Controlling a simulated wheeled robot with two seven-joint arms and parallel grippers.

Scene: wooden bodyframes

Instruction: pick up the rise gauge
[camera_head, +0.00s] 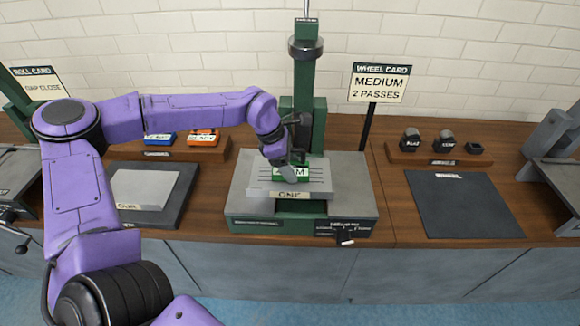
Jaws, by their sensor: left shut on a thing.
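My left gripper (297,158) reaches over the middle machine and points down at its bed. It is shut on a green block (305,172) with a white label; the gripper hides part of the lettering, and only a final "M" reads clearly. The block is at the grey bed plate marked "ONE" (260,190); I cannot tell whether it touches the plate. A blue block (159,138) and an orange block (202,138) with white labels sit on a wooden rack left of the machine. No label readable here says "rise". My right gripper is not in view.
The machine's green column (304,85) stands behind the gripper. The "WHEEL CARD" sign (379,84) stands to its right. A dark mat (465,208) lies empty at right, below a rack of dark pieces (440,158). A grey plate (145,188) lies at left.

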